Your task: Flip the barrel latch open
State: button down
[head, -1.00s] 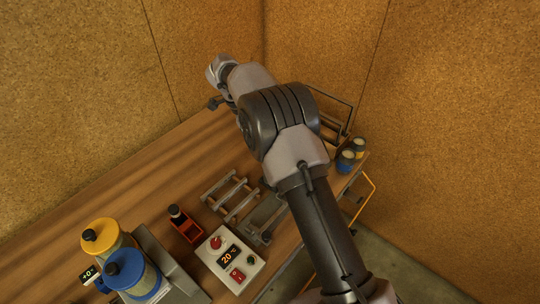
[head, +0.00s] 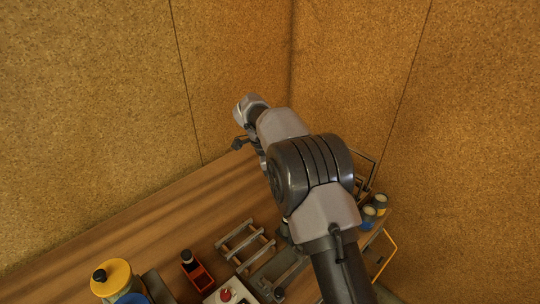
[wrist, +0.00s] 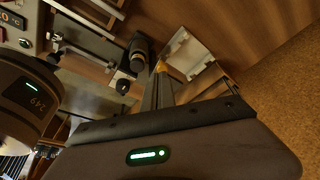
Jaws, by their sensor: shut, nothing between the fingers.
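In the wrist view my gripper (wrist: 159,75) shows as two narrow grey fingers lying together, shut and empty. A dark cylindrical part (wrist: 138,55) with a rounded end is just left of the fingertips; I cannot tell whether it is the barrel latch or whether the fingers touch it. A pale flat plate (wrist: 187,53) lies beyond the tips to the right. In the head view my arm covers much of the right part of the table, and I cannot make out the latch or the fingertips there.
The wooden table (head: 130,235) is clear at its left and back. A metal rail rack (head: 244,246), a red block with a black knob (head: 197,274) and a control box (head: 228,294) stand near the front. Small jars (head: 375,207) stand at the right. Cork-coloured walls (head: 90,100) close the back.

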jog(key=p+v, duration=0.4)
jog(key=v, duration=1)
jog(key=shift+a, duration=0.25)
jog(key=shift+s, duration=0.15)
